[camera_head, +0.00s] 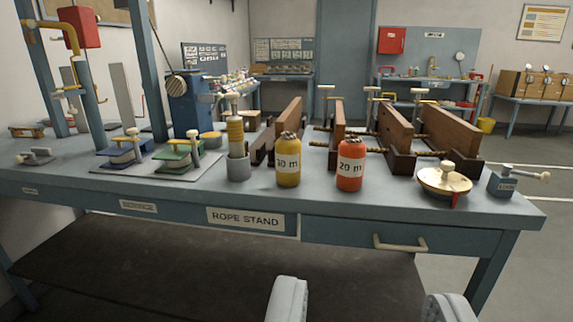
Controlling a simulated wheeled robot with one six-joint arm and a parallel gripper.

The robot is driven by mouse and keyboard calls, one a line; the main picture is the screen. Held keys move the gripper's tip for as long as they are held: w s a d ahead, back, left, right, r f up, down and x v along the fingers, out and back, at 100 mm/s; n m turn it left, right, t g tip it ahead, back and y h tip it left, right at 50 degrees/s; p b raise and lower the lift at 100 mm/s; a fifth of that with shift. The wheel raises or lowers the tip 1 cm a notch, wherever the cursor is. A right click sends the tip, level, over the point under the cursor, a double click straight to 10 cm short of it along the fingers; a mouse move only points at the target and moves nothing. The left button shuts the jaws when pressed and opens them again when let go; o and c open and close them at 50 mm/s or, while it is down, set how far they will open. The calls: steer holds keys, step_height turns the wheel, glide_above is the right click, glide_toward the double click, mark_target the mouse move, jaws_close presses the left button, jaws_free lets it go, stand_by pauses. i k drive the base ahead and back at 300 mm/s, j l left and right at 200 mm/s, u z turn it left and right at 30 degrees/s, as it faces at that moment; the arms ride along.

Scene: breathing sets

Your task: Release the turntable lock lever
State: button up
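A small blue-grey box (502,184) with a label that seems to read "LOCK" stands at the right end of the rope stand table (300,205). Its lever (527,173) points to the right, about level, and ends in a pale knob. A brass disc like a turntable (443,181) sits just left of the box, with a knob on top and a red mark at its front edge. My gripper (368,303) is at the bottom of the view, its two pale fingers wide apart and nothing seen between them. It is in front of the table and well apart from the lever.
A yellow bottle (288,165) and a red bottle (351,168) stand near the table's front edge. Wooden boards in clamps (395,134) stand behind them. A drawer handle (399,243) juts out below the tabletop. Floor shows free right of the table.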

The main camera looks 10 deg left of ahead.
mark_target(507, 170)
steer(key=k+l+z, duration=0.15)
steer(key=l, duration=0.2)
steer(key=l+z, duration=0.2)
steer(key=k+l+z, duration=0.15)
steer(key=l, duration=0.35)
steer(key=i+j, duration=0.1)
steer(key=i, duration=0.4)
steer(key=i+j+z, duration=0.1)
steer(key=i, duration=0.4)
